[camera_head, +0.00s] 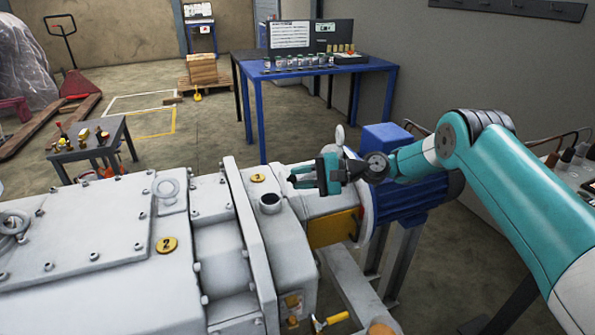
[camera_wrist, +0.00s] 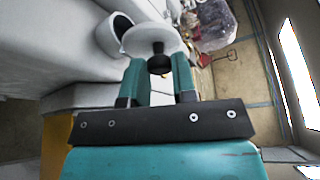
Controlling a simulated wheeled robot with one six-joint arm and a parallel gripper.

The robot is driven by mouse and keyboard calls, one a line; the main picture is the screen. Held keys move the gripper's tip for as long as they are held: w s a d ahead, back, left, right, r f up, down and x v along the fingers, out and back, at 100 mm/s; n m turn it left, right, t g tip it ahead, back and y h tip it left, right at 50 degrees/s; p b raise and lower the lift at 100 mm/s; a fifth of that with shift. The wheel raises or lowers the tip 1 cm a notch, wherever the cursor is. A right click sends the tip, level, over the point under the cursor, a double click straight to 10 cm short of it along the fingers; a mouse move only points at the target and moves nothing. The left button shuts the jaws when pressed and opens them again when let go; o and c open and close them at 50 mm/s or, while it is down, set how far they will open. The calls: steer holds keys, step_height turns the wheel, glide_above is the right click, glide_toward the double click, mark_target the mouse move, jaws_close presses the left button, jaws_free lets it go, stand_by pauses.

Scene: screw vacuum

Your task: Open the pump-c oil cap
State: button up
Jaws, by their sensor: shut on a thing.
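The oil cap (camera_wrist: 150,39) is a pale round disc with a dark knob, seen in the wrist view just past my fingertips. My gripper (camera_wrist: 158,68) has its two teal fingers on either side of the knob and is shut on it. In the head view my gripper (camera_head: 297,177) points left, above the right part of the grey pump (camera_head: 110,220). I cannot pick out the cap clearly there. An upright round port (camera_head: 270,203) with a dark open mouth stands on the pump, left of and below my gripper. An open-mouthed pipe (camera_wrist: 116,34) beside the cap shows in the wrist view.
A blue motor (camera_head: 410,195) lies right of the gripper, under my arm. A pale round plate (camera_head: 339,135) stands just behind the gripper. A blue table (camera_head: 315,72) with jars and a grey side table (camera_head: 85,138) stand farther back.

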steer(key=shift+d+f+y, duration=0.1)
steer(key=shift+f+y, duration=0.05)
steer(key=shift+y, duration=0.25)
steer(key=o, duration=0.9)
